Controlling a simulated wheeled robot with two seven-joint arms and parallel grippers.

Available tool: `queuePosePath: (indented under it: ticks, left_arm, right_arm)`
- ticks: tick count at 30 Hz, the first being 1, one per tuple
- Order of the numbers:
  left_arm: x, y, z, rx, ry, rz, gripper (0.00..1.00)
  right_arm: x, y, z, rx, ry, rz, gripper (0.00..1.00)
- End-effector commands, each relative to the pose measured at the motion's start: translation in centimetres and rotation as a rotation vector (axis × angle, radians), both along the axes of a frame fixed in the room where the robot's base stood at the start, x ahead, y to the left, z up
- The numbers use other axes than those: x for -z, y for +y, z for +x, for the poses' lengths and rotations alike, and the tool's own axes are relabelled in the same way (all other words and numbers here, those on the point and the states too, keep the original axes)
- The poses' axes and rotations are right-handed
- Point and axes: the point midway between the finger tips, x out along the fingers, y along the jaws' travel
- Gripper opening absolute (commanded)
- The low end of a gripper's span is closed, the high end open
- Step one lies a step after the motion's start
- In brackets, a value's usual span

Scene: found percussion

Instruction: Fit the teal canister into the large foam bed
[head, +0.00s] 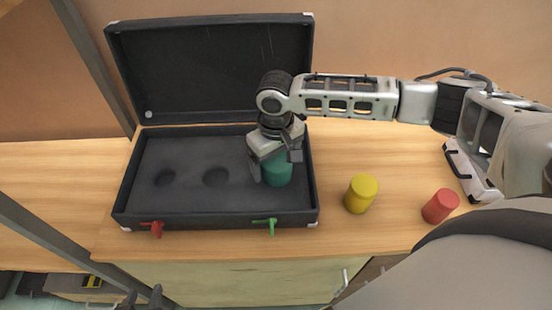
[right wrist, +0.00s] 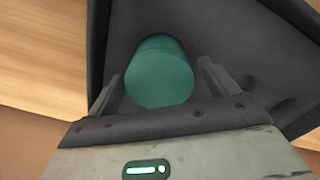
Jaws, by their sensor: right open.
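The teal canister (head: 279,174) stands about upright at the right end of the open black case, over the foam (head: 190,200). Its base meets the dark foam; how deep it sits, and the bed beneath it, are hidden. My right gripper (head: 275,168) is above it with open jaws, one finger on each side. In the right wrist view the canister (right wrist: 160,80) lies between the spread fingertips, with a visible gap to the right finger.
Two round recesses, one left (head: 164,177) and one middle (head: 216,176), are empty. The case lid (head: 210,70) stands open behind. Red (head: 152,228) and green (head: 266,226) latches are in front. A yellow canister (head: 361,193) and a red canister (head: 440,206) stand on the table to the right.

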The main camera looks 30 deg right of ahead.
Motion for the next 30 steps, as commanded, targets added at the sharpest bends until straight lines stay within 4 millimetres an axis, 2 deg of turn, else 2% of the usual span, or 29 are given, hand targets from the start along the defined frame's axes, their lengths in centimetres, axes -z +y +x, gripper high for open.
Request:
queuePosePath:
  ticks: [4, 7, 15, 21, 25, 30]
  left_arm:
    - [0.1, 0.0, 0.0, 0.0, 0.001, 0.0, 0.36]
    - [0.0, 0.0, 0.0, 0.0, 0.002, 0.001, 0.36]
    - [-0.2, 0.0, -0.1, -0.001, 0.004, 0.002, 0.36]
    - [-0.2, 0.1, -0.1, -0.001, 0.004, 0.002, 0.36]
    - [-0.1, 0.1, -0.2, -0.002, 0.005, 0.002, 0.36]
    - [0.0, 0.1, -0.3, -0.004, 0.009, 0.002, 0.36]
  right_arm:
    - [-0.5, 0.0, 0.1, 0.0, -0.002, -0.001, 0.86]
    - [-1.8, 0.0, 0.1, 0.0, -0.003, 0.001, 0.86]
    - [-7.7, 0.0, 0.1, 0.0, -0.005, 0.002, 0.86]
    - [-11.0, 0.0, 0.1, 0.0, -0.003, 0.001, 0.86]
    - [-12.0, 0.0, 0.1, 0.001, -0.001, 0.0, 0.86]
    - [-12.4, 0.0, 0.0, 0.001, 0.0, 0.0, 0.86]
